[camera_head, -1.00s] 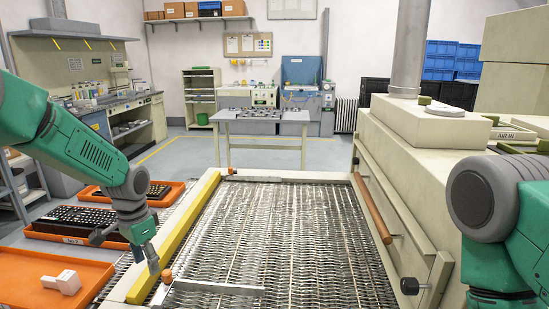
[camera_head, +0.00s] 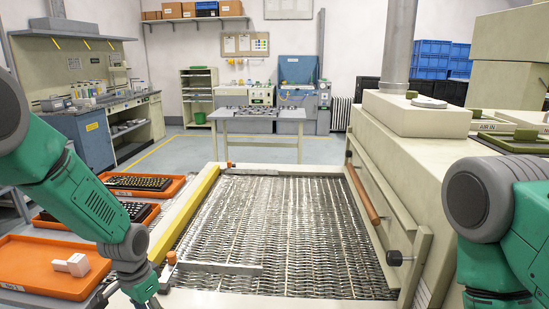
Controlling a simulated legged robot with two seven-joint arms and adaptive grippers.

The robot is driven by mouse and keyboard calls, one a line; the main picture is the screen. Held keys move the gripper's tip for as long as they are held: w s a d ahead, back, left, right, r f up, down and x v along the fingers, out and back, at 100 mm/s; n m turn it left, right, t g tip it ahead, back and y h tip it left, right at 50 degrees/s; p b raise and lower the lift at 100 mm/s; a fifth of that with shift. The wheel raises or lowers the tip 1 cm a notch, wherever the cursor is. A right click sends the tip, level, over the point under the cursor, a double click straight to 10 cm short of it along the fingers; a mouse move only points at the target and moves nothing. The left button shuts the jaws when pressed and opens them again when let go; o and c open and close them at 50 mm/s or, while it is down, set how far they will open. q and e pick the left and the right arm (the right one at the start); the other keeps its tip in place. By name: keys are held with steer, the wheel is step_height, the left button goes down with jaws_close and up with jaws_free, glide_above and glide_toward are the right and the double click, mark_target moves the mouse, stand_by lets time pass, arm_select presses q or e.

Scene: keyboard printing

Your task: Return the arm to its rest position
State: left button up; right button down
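My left arm (camera_head: 90,200), green with grey joints, comes in from the left and reaches down over the front left of the wire-mesh belt. My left gripper (camera_head: 150,300) hangs at its lower end at the bottom edge of the head view. Its fingertips are cut off, so its opening cannot be told. My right arm (camera_head: 500,215) is folded at the right edge. The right gripper is out of view. No held object shows at either arm.
The mesh belt (camera_head: 280,225) is bare between a yellow rail (camera_head: 188,215) and a beige oven housing (camera_head: 430,165). Orange trays with black keyboards (camera_head: 128,212) stand at the left. The front tray (camera_head: 30,262) holds a white block (camera_head: 72,265). A grey table (camera_head: 260,115) stands behind.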

arm_select(q)
steer(key=s+d+f+n+b, duration=0.2)
steer(key=s+f, duration=1.1)
steer(key=s, duration=0.3)
steer(key=s+a+f+n+b, duration=0.1)
steer(key=s+n, duration=0.2)
steer(key=s, duration=1.3)
steer(key=shift+a, duration=0.35)
steer(key=shift+w+f, duration=0.15)
